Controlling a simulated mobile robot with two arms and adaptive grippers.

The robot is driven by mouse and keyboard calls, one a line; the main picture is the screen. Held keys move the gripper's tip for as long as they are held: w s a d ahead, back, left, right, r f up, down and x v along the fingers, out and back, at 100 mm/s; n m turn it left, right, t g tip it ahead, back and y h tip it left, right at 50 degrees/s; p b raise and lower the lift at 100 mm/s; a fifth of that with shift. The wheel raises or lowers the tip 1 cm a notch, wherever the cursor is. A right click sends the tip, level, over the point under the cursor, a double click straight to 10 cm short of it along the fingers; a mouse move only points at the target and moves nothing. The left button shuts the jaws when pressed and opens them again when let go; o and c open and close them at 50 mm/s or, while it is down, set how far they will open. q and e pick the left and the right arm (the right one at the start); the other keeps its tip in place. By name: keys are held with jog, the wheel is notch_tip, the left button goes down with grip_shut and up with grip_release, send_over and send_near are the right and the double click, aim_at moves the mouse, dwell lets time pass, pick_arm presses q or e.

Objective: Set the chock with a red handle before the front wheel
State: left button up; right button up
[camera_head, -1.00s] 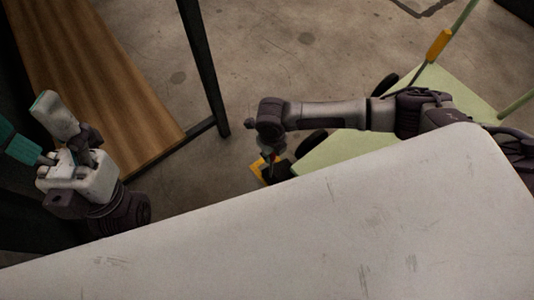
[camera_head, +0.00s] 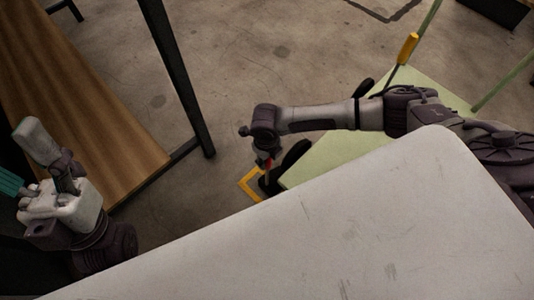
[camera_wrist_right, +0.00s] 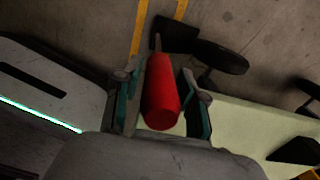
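The chock's red handle (camera_wrist_right: 161,92) stands between the fingers of my right gripper (camera_wrist_right: 160,100) in the wrist view, and the fingers look closed on it. The black chock (camera_wrist_right: 178,35) is at the far end of the handle. In the head view the chock (camera_head: 266,183) is at the yellow floor marking, beside the near black wheel (camera_head: 295,155) of the pale green cart (camera_head: 330,150). That wheel also shows in the wrist view (camera_wrist_right: 221,57), close to the chock; contact is unclear. My left gripper (camera_head: 28,165) is empty with its fingers apart at the left.
A yellow floor marking (camera_head: 247,182) lies beside the chock. A white surface (camera_head: 330,220) fills the front and hides part of the cart. A wooden-topped table (camera_head: 90,110) with dark legs stands at the left. The concrete floor (camera_head: 250,60) beyond is clear.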

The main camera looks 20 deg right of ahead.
jog(key=shift+o, duration=1)
jog(key=shift+s+f, duration=0.15)
notch_tip(320, 180, up, 12)
jog(key=shift+a+r, duration=0.1)
jog(key=shift+a, duration=0.05)
